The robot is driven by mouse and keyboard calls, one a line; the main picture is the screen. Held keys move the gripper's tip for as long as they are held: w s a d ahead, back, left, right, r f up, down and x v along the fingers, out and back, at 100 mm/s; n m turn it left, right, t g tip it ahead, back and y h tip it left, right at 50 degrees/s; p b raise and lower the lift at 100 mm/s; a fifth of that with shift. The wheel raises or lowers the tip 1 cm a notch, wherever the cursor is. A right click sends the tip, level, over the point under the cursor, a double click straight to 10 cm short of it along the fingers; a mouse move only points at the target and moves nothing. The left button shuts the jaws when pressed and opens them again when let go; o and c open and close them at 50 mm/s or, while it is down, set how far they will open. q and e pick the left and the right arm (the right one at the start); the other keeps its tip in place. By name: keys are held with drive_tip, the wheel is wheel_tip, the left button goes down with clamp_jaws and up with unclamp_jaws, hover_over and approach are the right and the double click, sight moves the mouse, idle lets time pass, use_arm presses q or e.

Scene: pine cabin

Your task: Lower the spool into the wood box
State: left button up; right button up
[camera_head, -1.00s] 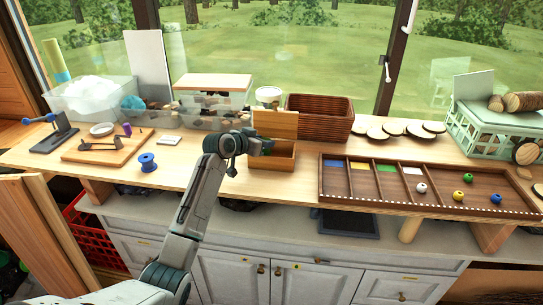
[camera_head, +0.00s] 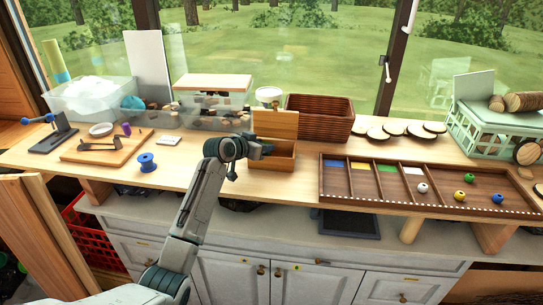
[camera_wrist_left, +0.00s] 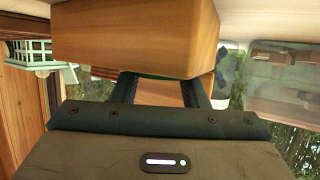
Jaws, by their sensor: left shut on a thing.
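The wood box (camera_head: 257,163) stands on the counter with its lid (camera_head: 275,123) upright at the back. My left gripper (camera_head: 264,150) reaches over its left part, with the fingertips low at the opening. In the left wrist view the wooden wall of the box (camera_wrist_left: 130,40) hides the fingertips. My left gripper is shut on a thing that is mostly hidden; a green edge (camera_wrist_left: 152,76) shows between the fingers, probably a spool. A separate blue spool (camera_head: 147,162) stands on the counter to the left. My right gripper is not in view.
A wicker basket (camera_head: 320,118) stands behind the box at right. A divided tray (camera_head: 340,197) with several balls lies to the right. A clear bin with a wooden lid (camera_head: 213,81) stands behind at left. The counter between the blue spool and my arm is free.

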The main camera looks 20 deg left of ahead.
use_arm(q)
drive_tip(key=shift+f, duration=0.25)
drive_tip(key=o, duration=1)
drive_tip(key=shift+o, duration=0.2)
drive_tip(key=shift+d+r, duration=0.1)
drive_tip(key=shift+s, duration=0.1)
